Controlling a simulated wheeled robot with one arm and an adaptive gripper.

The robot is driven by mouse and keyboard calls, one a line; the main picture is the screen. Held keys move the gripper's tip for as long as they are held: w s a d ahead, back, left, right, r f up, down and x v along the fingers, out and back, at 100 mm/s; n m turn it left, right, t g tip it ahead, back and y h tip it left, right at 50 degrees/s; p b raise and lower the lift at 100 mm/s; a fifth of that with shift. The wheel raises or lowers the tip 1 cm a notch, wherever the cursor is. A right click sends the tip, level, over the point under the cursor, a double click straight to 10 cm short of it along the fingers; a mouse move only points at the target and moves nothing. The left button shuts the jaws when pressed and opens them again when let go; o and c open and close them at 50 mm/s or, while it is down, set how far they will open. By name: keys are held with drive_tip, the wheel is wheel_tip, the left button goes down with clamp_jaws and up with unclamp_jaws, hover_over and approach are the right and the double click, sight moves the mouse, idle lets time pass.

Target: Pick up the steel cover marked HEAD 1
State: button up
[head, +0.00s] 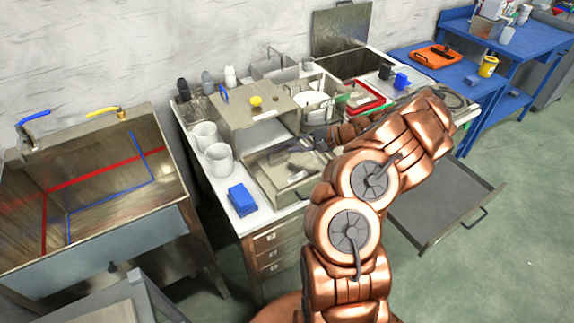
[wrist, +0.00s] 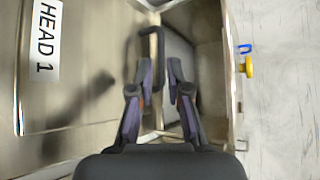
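The steel cover marked HEAD 1 (wrist: 85,90) fills the left of the wrist view, with its white label at the upper left. In the head view I take it to be the flat steel piece (head: 275,168) on the counter; its label is not readable there. A black loop handle (wrist: 155,33) stands at the cover's right edge in the wrist view. My gripper (wrist: 158,66) is open, with part of the handle showing between its fingers; I cannot tell whether they touch. In the head view my gripper (head: 308,143) is over the counter, partly hidden by my arm.
A steel box with a yellow knob (head: 255,101) stands behind. White cups (head: 219,160) and a blue block (head: 242,200) are at the counter's left. A steel sink (head: 95,190) is farther left. An open drawer (head: 440,205) juts out at the right.

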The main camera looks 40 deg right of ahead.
sight(279, 148)
drive_tip(key=shift+p+x, duration=1.2)
drive_tip(key=shift+x, duration=1.65)
drive_tip(key=shift+w+d, duration=0.1)
drive_tip(key=shift+d, duration=0.05)
clamp_jaws()
